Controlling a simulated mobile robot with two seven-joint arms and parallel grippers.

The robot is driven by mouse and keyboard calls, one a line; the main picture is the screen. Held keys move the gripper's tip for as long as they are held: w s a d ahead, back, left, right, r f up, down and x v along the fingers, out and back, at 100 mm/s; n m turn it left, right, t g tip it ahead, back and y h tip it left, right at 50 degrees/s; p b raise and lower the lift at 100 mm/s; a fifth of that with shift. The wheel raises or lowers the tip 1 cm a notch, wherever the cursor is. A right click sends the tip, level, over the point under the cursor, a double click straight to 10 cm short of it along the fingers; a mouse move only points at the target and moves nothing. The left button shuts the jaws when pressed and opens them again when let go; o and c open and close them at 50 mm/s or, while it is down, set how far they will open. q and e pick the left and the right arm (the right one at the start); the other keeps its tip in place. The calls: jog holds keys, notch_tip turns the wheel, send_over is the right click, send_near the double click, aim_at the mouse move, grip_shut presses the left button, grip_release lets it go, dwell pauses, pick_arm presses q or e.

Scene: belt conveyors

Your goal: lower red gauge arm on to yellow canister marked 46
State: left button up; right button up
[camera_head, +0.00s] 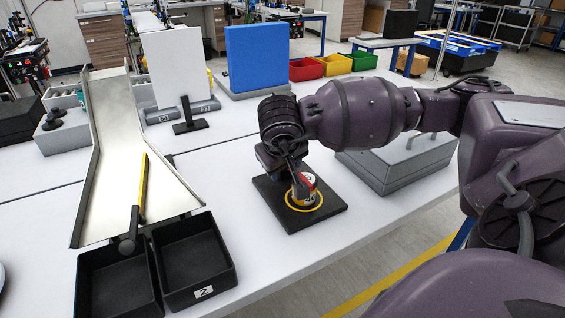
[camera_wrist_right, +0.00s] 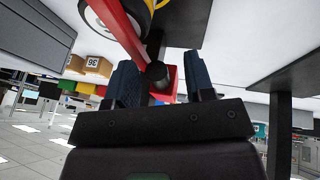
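The yellow canister (camera_head: 307,200) stands inside a yellow ring on a black square base (camera_head: 330,213); its label seems to read 46 but is small. The red gauge arm (camera_head: 308,182), beside a white round part, shows at the canister's top, partly hidden by my right gripper (camera_head: 293,172). In the right wrist view the red arm (camera_wrist_right: 122,28) runs down to a black knob (camera_wrist_right: 158,74). My right gripper (camera_wrist_right: 162,82) is open, one finger on each side of the knob, with gaps showing. Contact between arm and canister is hidden. My left gripper is out of view.
A metal chute (camera_head: 125,150) with a yellow-and-black bar (camera_head: 141,190) leads to two black bins (camera_head: 190,263). A grey case (camera_head: 397,165) is close right of the base. A blue panel (camera_head: 257,58) and a white panel (camera_head: 175,65) stand behind. White table between chute and base is clear.

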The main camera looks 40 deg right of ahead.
jog(key=shift+d, duration=0.1)
jog(key=p+v, duration=0.1)
jog(key=v, duration=1)
jog(key=shift+f, duration=0.1)
dwell(0.5)
